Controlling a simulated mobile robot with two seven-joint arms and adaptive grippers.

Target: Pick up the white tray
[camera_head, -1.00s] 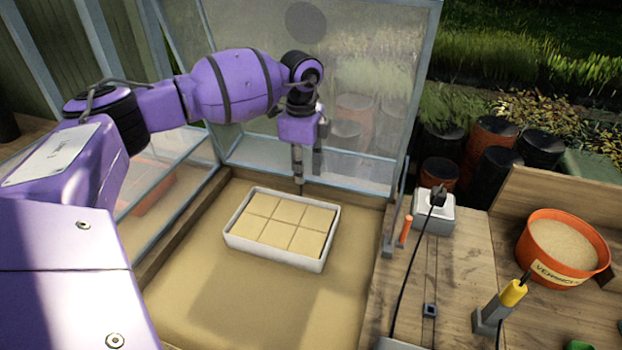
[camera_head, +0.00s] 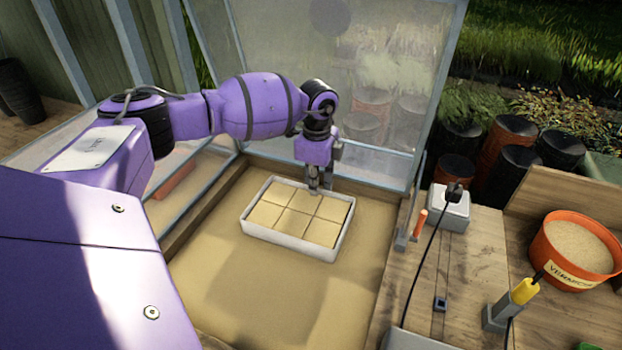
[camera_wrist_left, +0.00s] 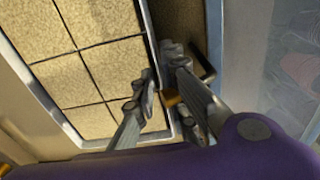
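The white tray (camera_head: 292,246) lies flat on the sand-coloured bed, filled with several square tan blocks (camera_head: 297,215). My left gripper (camera_head: 320,187) points down at the tray's far edge in the head view. In the left wrist view, the gripper (camera_wrist_left: 160,85) has one finger on the block side of the tray's rim (camera_wrist_left: 149,45) and the other outside it. The fingers look apart, with the rim between them; whether either touches it is unclear. My right gripper is not in view.
A glazed frame (camera_head: 385,165) stands close behind the gripper. To the right are a socket box (camera_head: 449,211) with a black cable, an orange-handled tool (camera_head: 420,222), a yellow-handled tool (camera_head: 524,291) and an orange pot (camera_head: 574,255). The bed in front of the tray is clear.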

